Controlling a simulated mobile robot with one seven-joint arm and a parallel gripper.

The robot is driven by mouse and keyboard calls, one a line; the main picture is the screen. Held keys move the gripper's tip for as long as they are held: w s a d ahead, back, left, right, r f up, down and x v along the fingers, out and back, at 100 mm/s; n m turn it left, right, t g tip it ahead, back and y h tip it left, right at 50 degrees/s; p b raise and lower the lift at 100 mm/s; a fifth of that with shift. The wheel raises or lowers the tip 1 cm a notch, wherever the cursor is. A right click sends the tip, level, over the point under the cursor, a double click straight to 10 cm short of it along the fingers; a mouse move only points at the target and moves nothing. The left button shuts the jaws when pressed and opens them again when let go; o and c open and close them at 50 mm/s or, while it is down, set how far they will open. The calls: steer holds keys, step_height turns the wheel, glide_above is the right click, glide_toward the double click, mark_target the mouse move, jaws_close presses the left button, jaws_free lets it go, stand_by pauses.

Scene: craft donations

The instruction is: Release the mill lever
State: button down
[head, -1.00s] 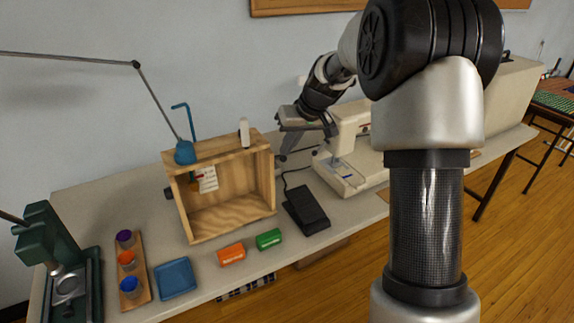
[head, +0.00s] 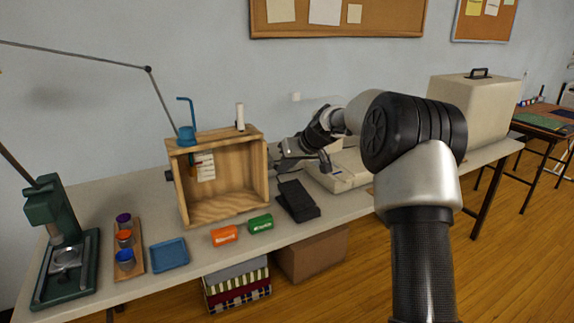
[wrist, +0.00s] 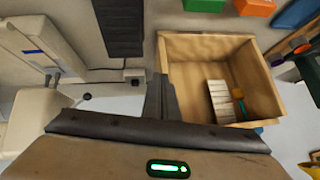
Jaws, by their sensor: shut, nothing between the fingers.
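On the wooden box (head: 222,208) stands a blue fitting (head: 187,134) with an upright bent blue rod, and a white upright piece stands at the top right. I cannot tell for sure which part is the mill lever. My gripper (wrist: 160,92) is shut and empty. In the wrist view its fingertips are beside one side wall of the box (wrist: 212,40); I cannot tell whether they touch. In the head view my gripper is just right of the box, partly hidden by it. A pale card (wrist: 222,101) and small coloured pieces show inside the box.
A green press (head: 65,225) stands at the left with coloured cups and a blue tray (head: 169,254). A black pedal (head: 298,200) and a cream sewing machine (head: 338,172) are right of the box. Orange (head: 224,235) and green (head: 260,223) blocks lie in front.

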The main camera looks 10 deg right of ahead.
steer(key=shift+w+f, duration=0.15)
steer(key=shift+w+a+r+p, duration=0.2)
steer(key=shift+w+r+p, duration=0.15)
steer(key=shift+w+p, duration=0.4)
steer(key=shift+s+r, duration=0.1)
steer(key=shift+s, duration=0.05)
